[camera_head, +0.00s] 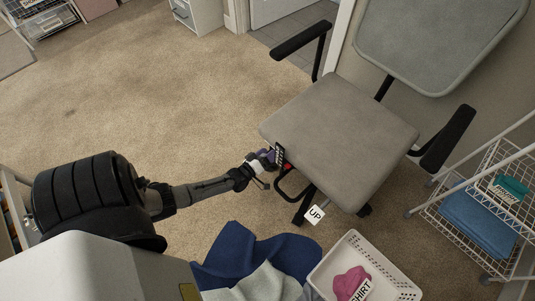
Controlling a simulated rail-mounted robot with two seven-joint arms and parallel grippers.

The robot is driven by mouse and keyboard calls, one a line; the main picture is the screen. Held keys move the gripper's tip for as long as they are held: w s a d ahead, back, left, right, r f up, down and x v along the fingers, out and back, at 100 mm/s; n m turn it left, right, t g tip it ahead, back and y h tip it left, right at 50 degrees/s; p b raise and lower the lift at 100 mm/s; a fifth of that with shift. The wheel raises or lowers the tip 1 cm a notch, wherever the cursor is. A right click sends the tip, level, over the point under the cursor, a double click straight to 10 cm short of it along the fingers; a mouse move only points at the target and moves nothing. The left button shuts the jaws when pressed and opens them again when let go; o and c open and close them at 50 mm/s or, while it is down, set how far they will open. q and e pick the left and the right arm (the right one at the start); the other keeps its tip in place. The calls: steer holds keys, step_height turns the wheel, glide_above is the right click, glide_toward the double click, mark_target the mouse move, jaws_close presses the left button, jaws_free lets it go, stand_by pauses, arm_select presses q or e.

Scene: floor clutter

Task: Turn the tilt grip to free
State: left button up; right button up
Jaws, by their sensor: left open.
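The grey office chair (340,138) stands right of centre, seat tilted in the picture. At the left edge of its seat is a small black tag with white marks (280,154), too small to read, and a small red part (288,166) just below it. I cannot tell for sure which part is the tilt grip. A white tag reading UP (315,214) hangs under the seat. My left gripper (268,160) is open at the seat's left edge, close beside the tag and red part. Contact is not clear. My right gripper does not show.
Blue and grey cloths (240,257) lie on the floor below the chair. A white basket (402,292) holds a pink cloth tagged SHIRT (352,284). A white wire rack (437,211) with towels stands right. The carpet (150,110) at upper left is clear.

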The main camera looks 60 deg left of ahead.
arm_select(q)
steer(key=shift+s, duration=0.25)
steer(key=p+v, duration=0.4)
steer(key=v, duration=0.9)
steer(key=shift+s, duration=0.15)
steer(key=shift+d, duration=0.1)
